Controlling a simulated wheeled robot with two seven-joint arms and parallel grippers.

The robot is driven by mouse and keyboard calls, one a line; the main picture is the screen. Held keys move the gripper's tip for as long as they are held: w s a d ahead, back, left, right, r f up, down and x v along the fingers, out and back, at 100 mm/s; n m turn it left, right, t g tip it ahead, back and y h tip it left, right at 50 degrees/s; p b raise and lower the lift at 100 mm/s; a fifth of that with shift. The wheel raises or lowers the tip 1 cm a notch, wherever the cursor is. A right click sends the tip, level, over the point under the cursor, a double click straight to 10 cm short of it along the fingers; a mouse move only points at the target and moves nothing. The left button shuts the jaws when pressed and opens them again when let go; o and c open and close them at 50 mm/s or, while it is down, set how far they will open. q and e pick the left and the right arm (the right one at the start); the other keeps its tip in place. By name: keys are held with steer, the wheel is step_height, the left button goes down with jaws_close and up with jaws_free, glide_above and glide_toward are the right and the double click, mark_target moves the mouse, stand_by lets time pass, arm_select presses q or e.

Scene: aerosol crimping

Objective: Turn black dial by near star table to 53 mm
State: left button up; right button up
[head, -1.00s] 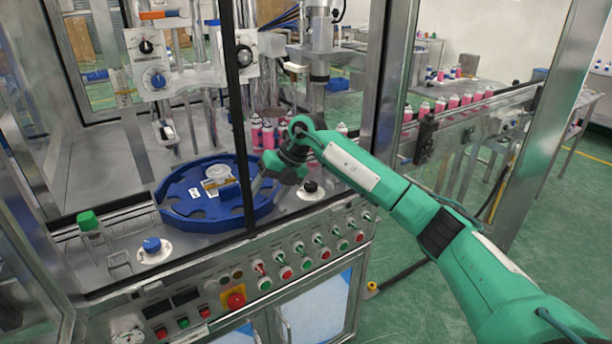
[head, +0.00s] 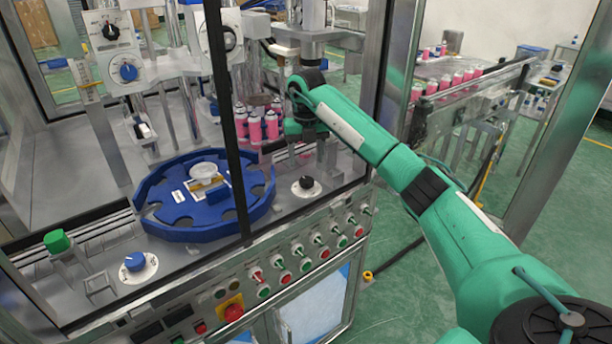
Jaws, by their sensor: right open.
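The black dial (head: 306,184) sits on a small white round plate on the metal deck, to the right of the blue star table (head: 205,218). The scale on its plate is too small to read. My right gripper (head: 308,158) hangs pointing down just behind and above the black dial, apart from it as far as I can tell. It is open with nothing seen between its fingers, though they blend with the grey metal behind. My left gripper is not in the head view.
A dark frame post (head: 236,150) crosses in front of the star table. A blue dial (head: 135,261) and a green cap (head: 57,242) are at the front left. A button panel (head: 290,262) runs along the front.

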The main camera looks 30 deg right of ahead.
mark_target(307, 180)
step_height(307, 180, down, 3)
steer(key=shift+s+f, duration=0.1)
steer(key=shift+s, duration=0.05)
step_height(307, 180, down, 2)
steer(key=shift+f+p, duration=0.15)
steer(key=shift+p, duration=0.3)
steer(key=shift+f, duration=0.6)
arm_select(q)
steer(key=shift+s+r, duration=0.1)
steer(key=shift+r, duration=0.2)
arm_select(e)
steer(key=c, duration=1)
